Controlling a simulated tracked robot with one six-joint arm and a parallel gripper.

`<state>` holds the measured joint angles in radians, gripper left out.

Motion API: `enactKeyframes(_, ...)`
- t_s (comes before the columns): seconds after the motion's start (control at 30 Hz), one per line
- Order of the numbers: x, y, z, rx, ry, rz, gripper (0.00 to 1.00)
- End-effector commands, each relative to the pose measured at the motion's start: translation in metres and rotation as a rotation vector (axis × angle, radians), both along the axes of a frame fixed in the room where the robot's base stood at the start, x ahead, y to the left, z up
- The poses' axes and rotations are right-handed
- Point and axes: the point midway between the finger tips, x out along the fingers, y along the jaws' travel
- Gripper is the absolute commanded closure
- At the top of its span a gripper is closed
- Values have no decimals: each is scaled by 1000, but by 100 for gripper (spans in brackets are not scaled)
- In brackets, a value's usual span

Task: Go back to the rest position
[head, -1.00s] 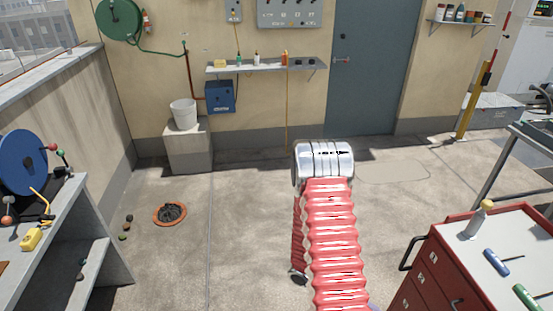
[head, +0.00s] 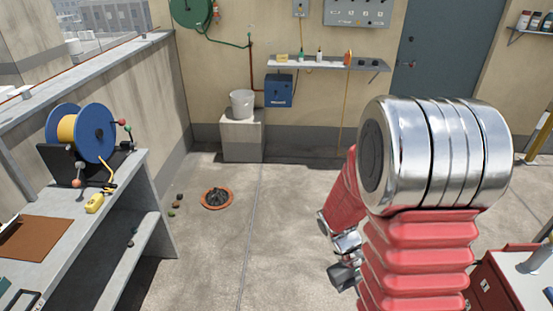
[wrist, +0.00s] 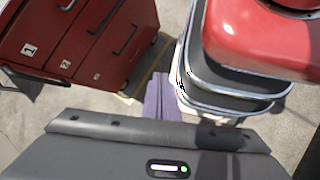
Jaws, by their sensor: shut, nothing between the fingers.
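My gripper (head: 343,275) shows small and partly hidden beside my red ribbed arm in the head view, hanging low over the concrete floor. It is shut and empty. In the wrist view a dark grey part of my gripper (wrist: 150,140) with a small green light fills the bottom edge. My arm is folded, with its large chrome joint high on the right of the head view. In the wrist view my own red and black body parts are close on the right.
A red drawer cabinet (wrist: 75,35) is at the upper left of the wrist view; its corner (head: 500,290) shows at the head view's lower right. A grey workbench (head: 150,190) with a blue reel (head: 97,132) stands left.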

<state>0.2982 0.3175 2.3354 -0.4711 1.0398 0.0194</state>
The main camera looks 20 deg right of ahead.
Motion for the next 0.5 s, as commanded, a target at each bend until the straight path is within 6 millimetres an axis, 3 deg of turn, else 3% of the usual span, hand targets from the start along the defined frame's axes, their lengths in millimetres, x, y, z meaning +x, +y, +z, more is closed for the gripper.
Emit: enactKeyframes(0.5,38,63,63,69,-360,-78,100)
